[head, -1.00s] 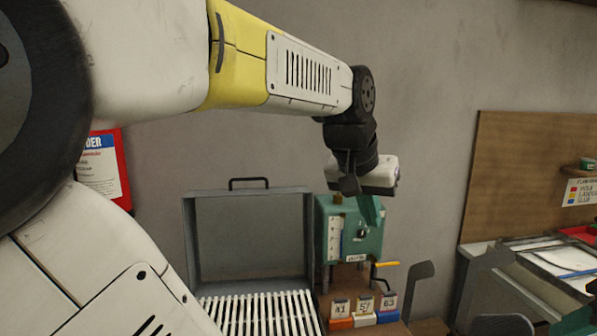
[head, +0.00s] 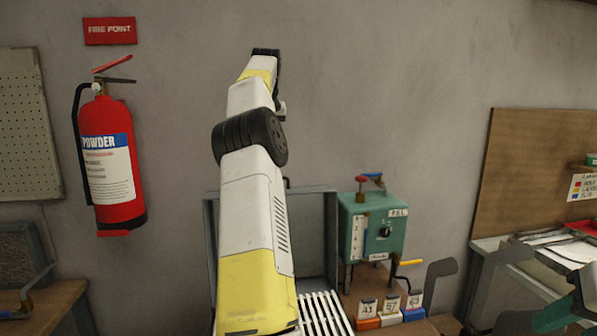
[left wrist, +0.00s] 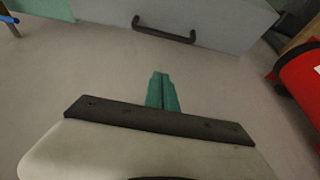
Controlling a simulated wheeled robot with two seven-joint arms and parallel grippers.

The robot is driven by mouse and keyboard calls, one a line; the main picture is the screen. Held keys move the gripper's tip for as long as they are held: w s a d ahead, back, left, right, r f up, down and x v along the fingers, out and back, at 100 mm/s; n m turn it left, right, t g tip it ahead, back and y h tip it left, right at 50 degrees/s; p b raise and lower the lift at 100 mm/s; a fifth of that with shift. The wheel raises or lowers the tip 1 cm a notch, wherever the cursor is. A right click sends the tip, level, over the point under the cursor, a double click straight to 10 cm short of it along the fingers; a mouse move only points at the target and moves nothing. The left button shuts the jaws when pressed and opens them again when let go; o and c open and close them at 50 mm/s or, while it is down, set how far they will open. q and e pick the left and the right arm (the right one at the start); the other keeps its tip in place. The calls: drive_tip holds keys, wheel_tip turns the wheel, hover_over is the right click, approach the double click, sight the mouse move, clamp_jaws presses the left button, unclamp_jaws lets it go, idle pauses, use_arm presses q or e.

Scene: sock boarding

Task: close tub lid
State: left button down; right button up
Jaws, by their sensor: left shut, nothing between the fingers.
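The grey tub's lid (head: 313,228) stands upright and open behind my left arm in the head view. White slats (head: 322,310) show in the tub below it. In the left wrist view the lid (left wrist: 230,22) is at the top, with its dark handle (left wrist: 163,33). My left gripper (left wrist: 162,78) is shut and empty, its teal fingers pointing toward the handle but apart from it in the picture. In the head view my left arm reaches over the tub and hides its middle; the left fingers are hidden there.
A green control box (head: 372,228) with red and blue valves stands right of the tub. Numbered blocks (head: 390,312) sit below it. A fire extinguisher (head: 108,165) hangs on the wall at left. A cluttered bench (head: 490,245) is at right.

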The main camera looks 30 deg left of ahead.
use_arm(q)
drive_tip(key=shift+s+d+f, duration=0.1)
drive_tip(key=shift+s+f, duration=0.05)
drive_tip(key=shift+f, duration=4.4)
